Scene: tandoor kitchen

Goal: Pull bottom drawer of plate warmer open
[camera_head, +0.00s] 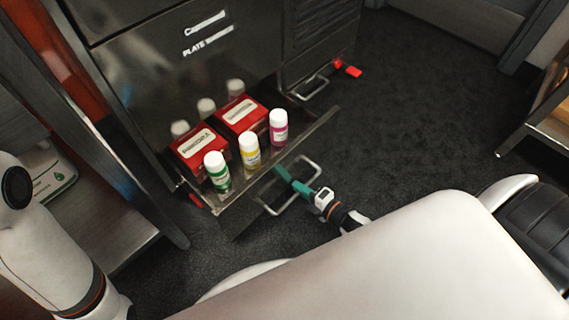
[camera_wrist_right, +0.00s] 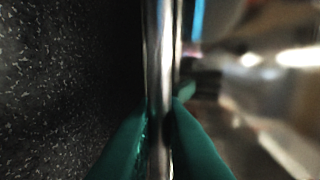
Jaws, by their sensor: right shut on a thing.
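The plate warmer (camera_head: 150,65) is a dark steel cabinet with a "PLATE" label. Its bottom drawer (camera_head: 322,124) stands pulled out, showing red boxes and small white-capped bottles inside. A metal loop handle (camera_head: 272,210) is on the drawer's front. My right gripper (camera_head: 285,176) has green fingers at this handle. In the right wrist view, its fingers (camera_wrist_right: 160,135) are shut on either side of the upright-looking metal handle bar (camera_wrist_right: 160,50). My left arm shows at the lower left, but its gripper is out of view.
Two red boxes (camera_head: 200,145) and bottles with green (camera_head: 217,178), yellow (camera_head: 250,155) and pink (camera_head: 279,130) labels ride in the drawer. A neighbouring unit's handle (camera_head: 310,88) is at the right. Dark floor (camera_head: 420,130) is clear to the right; a steel shelf leg (camera_head: 150,210) stands left.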

